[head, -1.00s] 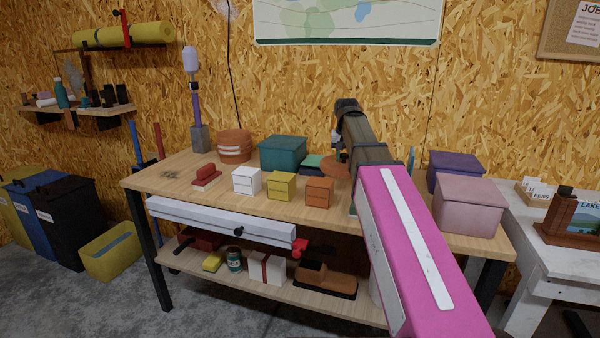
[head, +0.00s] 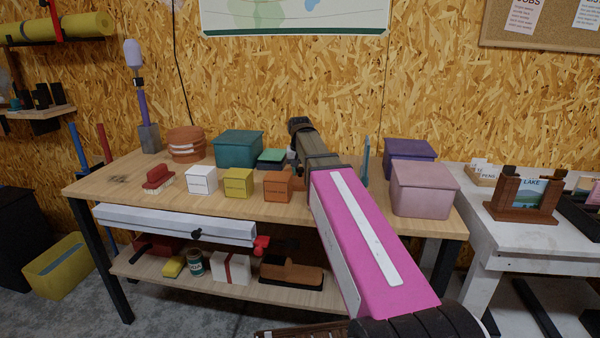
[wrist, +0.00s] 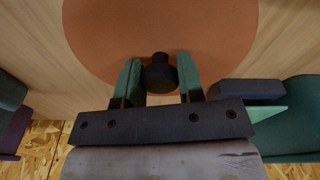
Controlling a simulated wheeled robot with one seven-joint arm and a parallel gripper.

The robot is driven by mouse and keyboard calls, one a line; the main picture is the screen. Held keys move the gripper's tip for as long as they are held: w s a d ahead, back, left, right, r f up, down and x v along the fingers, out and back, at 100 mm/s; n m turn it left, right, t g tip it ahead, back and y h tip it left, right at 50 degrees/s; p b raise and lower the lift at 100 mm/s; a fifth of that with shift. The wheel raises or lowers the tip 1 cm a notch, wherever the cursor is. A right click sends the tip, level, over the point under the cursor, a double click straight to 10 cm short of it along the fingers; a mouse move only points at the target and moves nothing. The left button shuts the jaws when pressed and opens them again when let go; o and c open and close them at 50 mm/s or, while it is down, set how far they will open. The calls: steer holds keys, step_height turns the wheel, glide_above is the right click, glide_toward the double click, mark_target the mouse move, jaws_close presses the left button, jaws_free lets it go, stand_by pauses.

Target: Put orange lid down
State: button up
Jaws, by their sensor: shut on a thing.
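The orange lid (wrist: 105,30) is a flat round disc with a black knob (wrist: 160,74), seen from above in the wrist view. My gripper (wrist: 160,78) has its green fingers on either side of the knob and is shut on it. Bench wood shows around the lid; I cannot tell whether the lid touches the bench top (head: 135,192). In the head view my arm hides most of the lid and the fingers. A round orange-brown tub (head: 187,145) stands at the back left of the bench.
A teal box (head: 238,148) and a low green box (head: 272,158) stand behind the lid area. White (head: 201,180), yellow (head: 238,184) and orange (head: 277,187) boxes line the front. Purple (head: 408,162) and pink (head: 424,190) boxes are on the right.

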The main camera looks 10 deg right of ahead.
steer(key=shift+f, duration=0.25)
steer(key=o, duration=0.5)
steer(key=shift+f, duration=0.1)
steer(key=o, duration=0.4)
steer(key=shift+o, duration=0.2)
